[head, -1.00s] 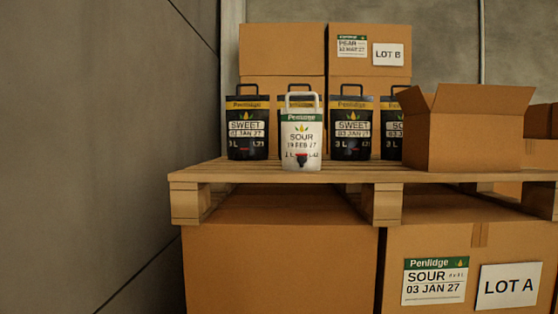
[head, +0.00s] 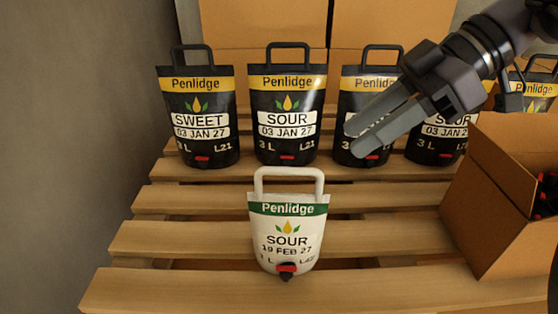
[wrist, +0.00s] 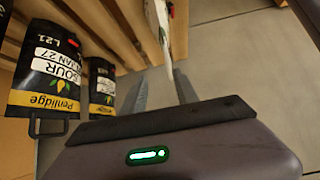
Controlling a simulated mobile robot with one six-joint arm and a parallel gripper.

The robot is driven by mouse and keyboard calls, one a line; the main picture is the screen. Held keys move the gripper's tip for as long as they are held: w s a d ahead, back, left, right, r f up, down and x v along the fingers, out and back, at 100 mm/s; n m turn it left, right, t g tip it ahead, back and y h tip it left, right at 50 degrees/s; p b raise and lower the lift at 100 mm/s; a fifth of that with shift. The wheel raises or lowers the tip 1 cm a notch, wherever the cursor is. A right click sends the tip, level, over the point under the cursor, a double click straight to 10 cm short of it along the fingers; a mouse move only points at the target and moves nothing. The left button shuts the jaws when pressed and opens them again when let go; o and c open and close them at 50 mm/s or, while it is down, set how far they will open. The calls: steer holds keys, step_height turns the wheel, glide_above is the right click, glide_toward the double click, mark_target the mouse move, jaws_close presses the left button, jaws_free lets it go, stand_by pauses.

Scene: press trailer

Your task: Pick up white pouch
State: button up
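The white pouch (head: 290,225) stands upright on the wooden pallet, in front of the row of black pouches. It has a green band, the word SOUR, 19 FEB 27, a white loop handle on top and a red-and-black tap low in front. My gripper (head: 356,140) is open and empty in the head view, above and to the right of the white pouch, apart from it. In the wrist view its fingers (wrist: 160,92) are spread, and a narrow white shape with red, apparently the white pouch (wrist: 164,35), shows beyond them.
Several black pouches stand behind, including a SWEET one (head: 198,118) and a SOUR one (head: 287,115). An open cardboard box (head: 495,205) stands at the right. Pallet slats (head: 190,240) left of the white pouch are clear; a grey wall (head: 80,120) is at far left.

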steer(key=b, duration=0.2)
glide_toward(295, 193)
steer(key=s+a+f, duration=0.1)
steer(key=a, duration=0.1)
steer(key=a+f, duration=0.1)
steer(key=w+a+f, duration=0.1)
steer(key=a+f, duration=0.1)
steer(key=shift+w+f, duration=0.1)
steer(key=shift+w, duration=0.2)
steer(key=x, duration=0.4)
steer(key=shift+s+d+f, duration=0.15)
steer(key=shift+s+f, duration=0.1)
steer(key=shift+s, duration=0.1)
steer(key=shift+a+f, duration=0.25)
steer(key=shift+a, duration=0.1)
steer(key=shift+w, duration=0.35)
steer(key=shift+s+d, duration=0.1)
steer(key=shift+d, duration=0.05)
jaws_close()
